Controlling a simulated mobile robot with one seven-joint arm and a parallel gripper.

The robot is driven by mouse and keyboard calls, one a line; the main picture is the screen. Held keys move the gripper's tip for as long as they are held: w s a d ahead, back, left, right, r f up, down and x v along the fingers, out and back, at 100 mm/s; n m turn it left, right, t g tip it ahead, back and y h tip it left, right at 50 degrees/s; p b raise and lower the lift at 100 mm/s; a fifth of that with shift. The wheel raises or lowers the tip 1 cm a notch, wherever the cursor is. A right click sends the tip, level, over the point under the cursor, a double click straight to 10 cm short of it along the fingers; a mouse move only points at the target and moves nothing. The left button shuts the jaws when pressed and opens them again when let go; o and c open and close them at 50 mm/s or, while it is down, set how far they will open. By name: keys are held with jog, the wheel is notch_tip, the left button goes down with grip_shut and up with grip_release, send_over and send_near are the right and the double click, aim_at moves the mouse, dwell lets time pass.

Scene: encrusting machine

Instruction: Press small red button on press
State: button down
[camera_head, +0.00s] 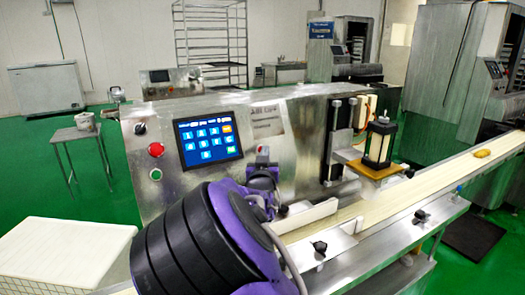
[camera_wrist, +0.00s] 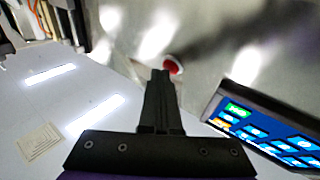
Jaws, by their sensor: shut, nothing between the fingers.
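In the wrist view a small red button (camera_wrist: 175,67) with a pale rim stands on the grey metal face of the press. My gripper (camera_wrist: 161,76) is shut and empty. Its fingertips overlap the lower left of the button in the picture; I cannot tell whether they touch it. In the head view the press (camera_head: 300,125) is a steel machine with a lit touchscreen (camera_head: 208,140). My arm stands before its front, to the right of the screen, and my fingertips are hard to make out there. The screen also shows at the right of the wrist view (camera_wrist: 270,132).
Another red button (camera_head: 156,149) with a pale ring sits left of the screen, with a green one (camera_head: 156,174) below it. A conveyor belt (camera_head: 440,170) runs to the right. A white crate (camera_head: 60,250) stands at the lower left. Open green floor lies at the left.

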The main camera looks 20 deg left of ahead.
jog(key=shift+s+d+r, duration=0.3)
jog(key=shift+s+d, duration=0.1)
jog(key=shift+d, duration=0.1)
jog(key=shift+s, duration=0.1)
jog(key=shift+s+d+r, duration=0.55)
jog(key=shift+s+d, duration=0.15)
jog(key=shift+d, duration=0.15)
jog(key=shift+s+d+r, duration=0.55)
jog(key=shift+s+d, duration=0.15)
jog(key=shift+d, duration=0.15)
